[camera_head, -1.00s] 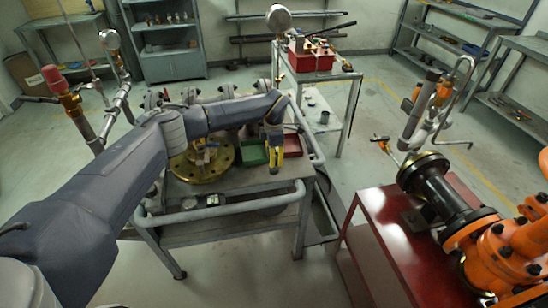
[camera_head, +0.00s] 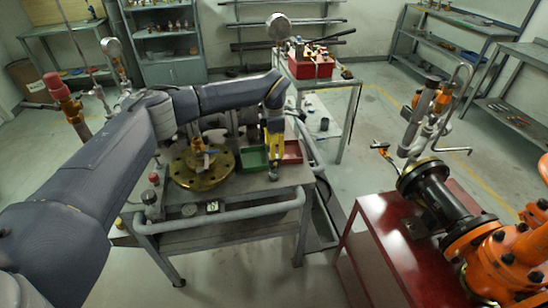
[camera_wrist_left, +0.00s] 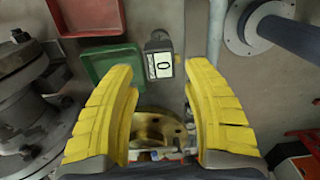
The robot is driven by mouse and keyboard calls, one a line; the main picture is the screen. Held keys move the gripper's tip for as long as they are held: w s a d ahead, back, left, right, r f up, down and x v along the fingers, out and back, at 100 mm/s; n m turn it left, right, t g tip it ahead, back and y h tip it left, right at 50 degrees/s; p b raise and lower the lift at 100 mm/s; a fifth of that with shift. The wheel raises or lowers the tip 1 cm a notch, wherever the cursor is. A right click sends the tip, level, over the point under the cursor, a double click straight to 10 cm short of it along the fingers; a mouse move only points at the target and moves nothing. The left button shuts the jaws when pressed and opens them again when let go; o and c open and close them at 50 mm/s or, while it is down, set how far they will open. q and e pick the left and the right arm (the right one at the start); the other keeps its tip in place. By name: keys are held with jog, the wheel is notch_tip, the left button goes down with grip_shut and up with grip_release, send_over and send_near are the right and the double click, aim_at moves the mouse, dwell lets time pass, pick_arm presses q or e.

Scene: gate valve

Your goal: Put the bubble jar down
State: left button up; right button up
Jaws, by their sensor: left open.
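A small grey object with a white "0" display, which looks like the bubble jar (camera_wrist_left: 160,62), stands on the bench beside the green tray in the left wrist view. It appears small and dark in the head view (camera_head: 273,173), just below the gripper. My left gripper (camera_head: 274,145) points down over the bench with yellow fingers. In the left wrist view the fingers (camera_wrist_left: 163,85) are spread wide, with nothing held between them. The jar lies beyond the fingertips, apart from both. My right gripper is not in view.
A green tray (camera_head: 254,159) and a red tray (camera_head: 292,153) sit close by. A brass flange (camera_head: 187,175) lies left on the bench (camera_head: 245,202). Small gauges stand near the front rail (camera_head: 230,220). A red bench (camera_head: 400,245) with orange valve piping stands right, across a floor gap.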

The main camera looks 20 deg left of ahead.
pick_arm(q)
jog(key=shift+r, duration=2)
jog(key=shift+f, duration=0.1)
